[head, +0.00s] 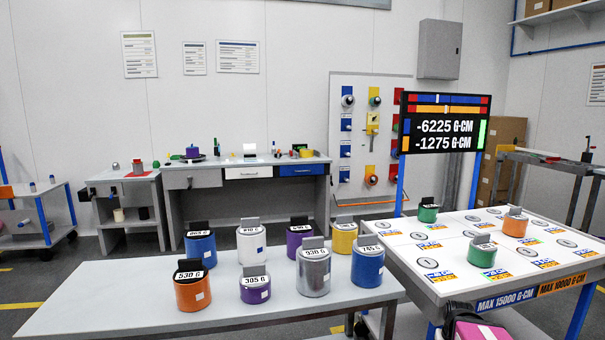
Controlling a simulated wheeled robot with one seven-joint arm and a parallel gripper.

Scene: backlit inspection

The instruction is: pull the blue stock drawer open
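The blue stock drawer (302,170) is in the right part of the grey workbench (213,166) against the back wall. Its front looks flush with the bench, so it appears closed. A white drawer (248,172) and a grey drawer (193,180) sit to its left. A small dark mark shows on the blue front, too small to tell if it is a handle. My gripper's fingers are not visible in the head view.
A grey table (90,312) with several labelled weight canisters stands in front of the bench. A white weighing table (400,240) with a display (445,123) stands at right. A pegboard (345,190) is right of the bench. A dark and magenta object (482,331) shows at the bottom edge.

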